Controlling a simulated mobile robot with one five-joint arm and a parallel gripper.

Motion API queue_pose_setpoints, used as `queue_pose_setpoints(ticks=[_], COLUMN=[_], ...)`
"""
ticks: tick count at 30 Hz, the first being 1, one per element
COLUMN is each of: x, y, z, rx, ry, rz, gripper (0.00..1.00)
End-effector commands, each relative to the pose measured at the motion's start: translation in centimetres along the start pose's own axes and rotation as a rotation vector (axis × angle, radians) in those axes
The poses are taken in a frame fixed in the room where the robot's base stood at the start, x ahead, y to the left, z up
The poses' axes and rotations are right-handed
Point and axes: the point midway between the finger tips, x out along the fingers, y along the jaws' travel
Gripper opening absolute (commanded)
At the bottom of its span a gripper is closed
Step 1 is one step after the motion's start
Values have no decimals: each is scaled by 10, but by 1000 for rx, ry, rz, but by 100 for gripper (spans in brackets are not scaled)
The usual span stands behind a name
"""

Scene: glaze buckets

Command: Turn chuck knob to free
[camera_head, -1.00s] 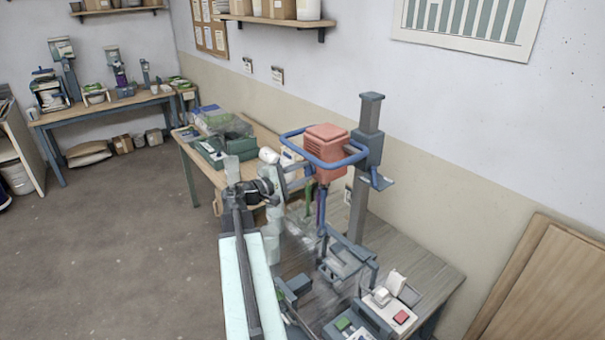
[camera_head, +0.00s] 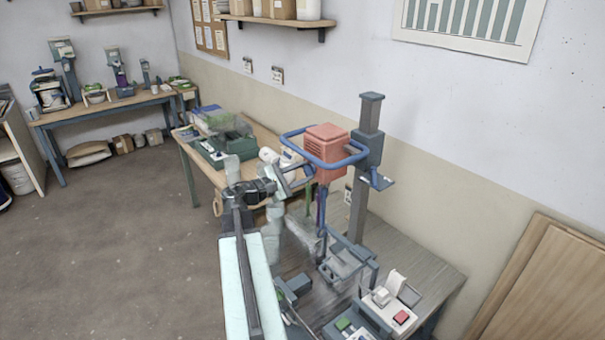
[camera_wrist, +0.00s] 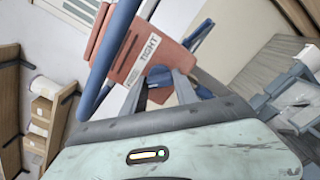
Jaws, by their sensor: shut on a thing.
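The mixer head (camera_head: 325,143) is an orange-red box ringed by a blue handle, on a dark column. In the wrist view the mixer head (camera_wrist: 140,50) bears a white label reading TIGHT, with a second, less clear word beside it. In the head view my gripper (camera_head: 299,178) reaches the left underside of the mixer head.
The blue handle ring (camera_head: 293,133) passes close by my gripper. A grey frame (camera_head: 345,264) stands below the head. A control box with a red button (camera_head: 400,317) is at the bench's front right. A green case (camera_head: 222,150) is on the table behind.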

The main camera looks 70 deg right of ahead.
Motion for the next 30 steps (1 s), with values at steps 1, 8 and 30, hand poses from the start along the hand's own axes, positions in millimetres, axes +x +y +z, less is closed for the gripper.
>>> queue_pose_setpoints(ticks=[1, 8, 30], x=[0, 0, -55], y=[0, 0, 0], z=[0, 0, 0], rx=[-2, -2, -1], ry=[0, 0, 3], rz=[-1, -1, 2], gripper=[0, 0, 56])
